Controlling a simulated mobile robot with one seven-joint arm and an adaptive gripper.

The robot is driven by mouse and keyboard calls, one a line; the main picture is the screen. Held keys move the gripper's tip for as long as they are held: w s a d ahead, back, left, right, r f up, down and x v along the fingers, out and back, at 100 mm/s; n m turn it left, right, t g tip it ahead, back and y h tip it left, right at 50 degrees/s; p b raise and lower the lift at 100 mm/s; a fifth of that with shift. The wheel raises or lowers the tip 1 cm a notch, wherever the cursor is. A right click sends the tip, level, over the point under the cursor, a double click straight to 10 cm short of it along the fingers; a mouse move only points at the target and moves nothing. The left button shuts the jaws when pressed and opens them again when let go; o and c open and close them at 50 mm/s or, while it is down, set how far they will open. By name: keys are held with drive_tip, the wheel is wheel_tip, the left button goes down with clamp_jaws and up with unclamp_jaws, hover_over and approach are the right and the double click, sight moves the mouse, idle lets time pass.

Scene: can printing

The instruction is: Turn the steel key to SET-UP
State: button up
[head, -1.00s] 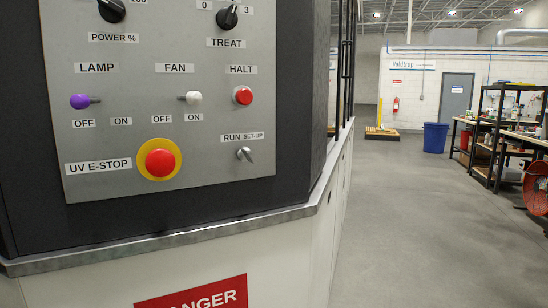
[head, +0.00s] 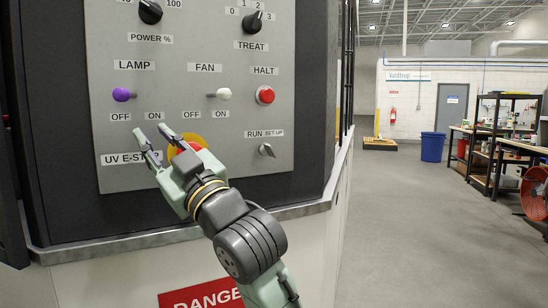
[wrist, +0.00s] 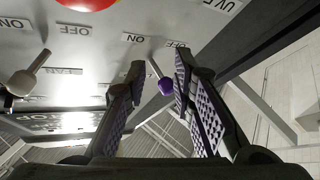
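The steel key (head: 266,150) sits at the lower right of the grey control panel (head: 200,65), under the RUN / SET-UP label (head: 265,133). It is small here, and I cannot tell exactly which word it points to. My gripper (head: 152,131) is in front of the panel's lower left, well left of the key, and overlaps the UV E-STOP button and its label in the head view. Its fingers are apart and empty. In the wrist view my gripper (wrist: 159,68) is also open, with the purple LAMP switch (wrist: 165,86) visible between the fingers. The key does not show in the wrist view.
The E-stop (head: 180,143) is partly hidden by my gripper. A metal ledge (head: 290,210) runs below the panel. Open floor lies to the right.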

drive_tip(key=w+d+f+m+t+h, duration=0.1)
drive_tip(key=w+d+h, duration=0.15)
drive_tip(key=d, duration=0.35)
drive_tip(key=w+d+f+m+h, duration=0.1)
drive_tip(key=w+d+h, duration=0.15)
drive_tip(key=d, duration=0.35)
drive_tip(key=m+h+b, duration=0.2)
drive_tip(key=h, duration=0.3)
approach(272, 150)
drive_tip(key=p+x, duration=0.3)
drive_tip(key=x, duration=0.7)
drive_tip(key=shift+c, duration=0.5)
clamp_jaws()
